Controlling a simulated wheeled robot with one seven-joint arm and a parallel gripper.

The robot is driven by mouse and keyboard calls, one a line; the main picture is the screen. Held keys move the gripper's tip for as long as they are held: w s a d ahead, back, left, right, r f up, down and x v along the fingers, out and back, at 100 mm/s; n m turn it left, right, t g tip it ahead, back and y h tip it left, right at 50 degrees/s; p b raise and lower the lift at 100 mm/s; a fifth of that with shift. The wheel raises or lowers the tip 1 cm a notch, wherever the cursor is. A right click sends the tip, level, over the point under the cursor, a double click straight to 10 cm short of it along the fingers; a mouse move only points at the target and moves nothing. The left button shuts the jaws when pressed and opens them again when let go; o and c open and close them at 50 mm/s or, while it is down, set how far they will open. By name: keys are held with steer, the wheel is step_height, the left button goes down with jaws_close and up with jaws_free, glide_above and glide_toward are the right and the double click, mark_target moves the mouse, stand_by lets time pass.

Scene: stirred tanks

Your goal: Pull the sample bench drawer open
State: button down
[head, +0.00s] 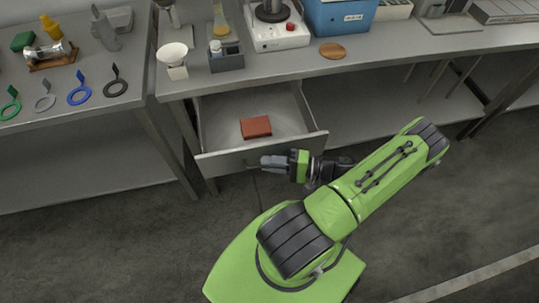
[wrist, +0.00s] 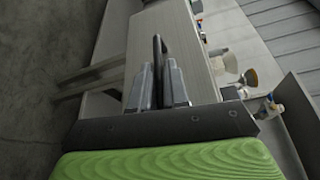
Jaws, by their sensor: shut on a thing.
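The sample bench drawer (head: 216,163) stands pulled out from under the bench top in the head view, its inside showing. A red-brown block (head: 256,127) lies on the drawer floor. My gripper (head: 264,162) is at the middle of the drawer front, shut on the drawer's handle. In the wrist view the two grey fingers (wrist: 161,86) close around the dark bar handle (wrist: 158,46), which stands off the light drawer front (wrist: 182,36). Part of the handle is hidden between the fingers.
The bench top (head: 290,65) carries a white cup-like vessel (head: 173,58), a stirrer unit (head: 277,30), a blue box (head: 341,12) and a round brown disc (head: 333,50). A second table (head: 60,85) at left holds several ringed tags. The floor (head: 110,240) at lower left is clear.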

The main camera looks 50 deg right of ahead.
steer(key=shift+s+a, duration=0.3)
steer(key=shift+s, duration=0.15)
steer(key=c, duration=1.2)
jaws_free()
steer(key=v, duration=1.5)
steer(key=shift+s+d, duration=0.25)
steer(key=shift+s, duration=0.1)
steer(key=shift+w, duration=0.1)
